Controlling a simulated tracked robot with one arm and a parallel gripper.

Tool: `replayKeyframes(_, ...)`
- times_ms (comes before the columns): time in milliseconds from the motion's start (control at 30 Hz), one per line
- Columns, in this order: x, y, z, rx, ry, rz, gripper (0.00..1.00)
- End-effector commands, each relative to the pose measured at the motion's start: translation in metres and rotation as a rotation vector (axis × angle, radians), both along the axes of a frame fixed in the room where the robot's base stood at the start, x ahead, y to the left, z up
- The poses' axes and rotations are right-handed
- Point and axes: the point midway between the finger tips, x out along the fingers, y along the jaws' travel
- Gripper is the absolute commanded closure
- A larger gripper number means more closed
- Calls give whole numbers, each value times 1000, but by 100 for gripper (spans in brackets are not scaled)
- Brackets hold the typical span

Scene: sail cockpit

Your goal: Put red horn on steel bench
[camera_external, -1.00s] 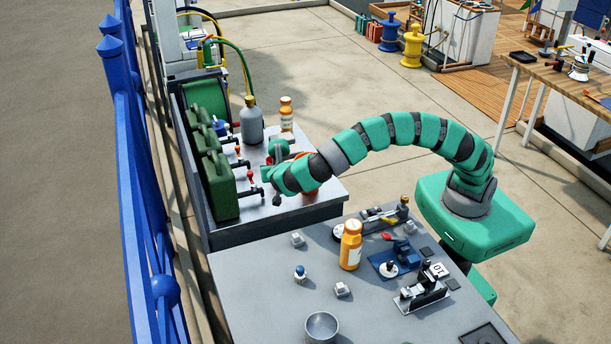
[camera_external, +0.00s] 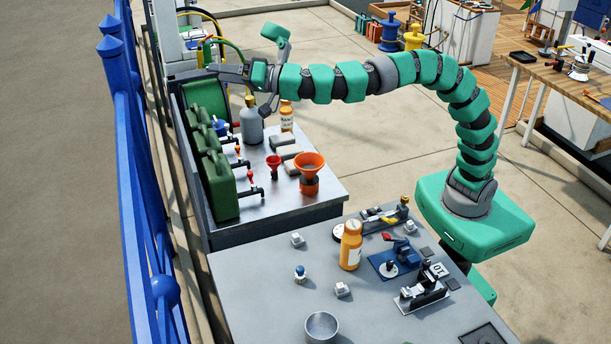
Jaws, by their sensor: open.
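A wide orange-red horn-shaped piece (camera_external: 310,163) stands mouth up on the shiny steel bench (camera_external: 290,212), near its right side. A smaller red flared piece (camera_external: 273,161) stands to its left on the same bench. I cannot tell for certain which of the two is the red horn. My gripper (camera_external: 238,91) is open and appears empty. It is raised above the back of the bench, behind and left of both pieces and apart from them. One finger points left over the green cans, and the other points down near the grey bottle.
Green cans (camera_external: 218,180) with taps line the bench's left side. A grey bottle (camera_external: 251,125), an orange-capped bottle (camera_external: 287,117) and pale blocks (camera_external: 285,148) stand at the back. A grey table (camera_external: 265,280) in front holds an orange bottle (camera_external: 350,245) and small fittings.

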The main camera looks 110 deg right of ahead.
Motion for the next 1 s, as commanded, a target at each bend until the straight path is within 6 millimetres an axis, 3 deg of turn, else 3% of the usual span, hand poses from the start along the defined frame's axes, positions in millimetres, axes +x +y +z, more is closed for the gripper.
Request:
replayKeyframes(33, -12, 18, 37, -35, -43, 78, 30)
replayKeyframes(133, -36, 61, 93, -117, -92, 237, 30)
replayKeyframes(233, -68, 104, 132, -206, -99, 381, 30)
replayKeyframes(367, -117, 151, 161, -330, -54, 528, 30)
replayKeyframes(500, -171, 185, 161, -455, 71, 626, 30)
replayKeyframes(700, -242, 190, 136, -578, 306, 633, 30)
replayKeyframes(833, -271, 180, 120, -607, 419, 595, 30)
replayKeyframes(1000, -286, 171, 110, -614, 484, 567, 30)
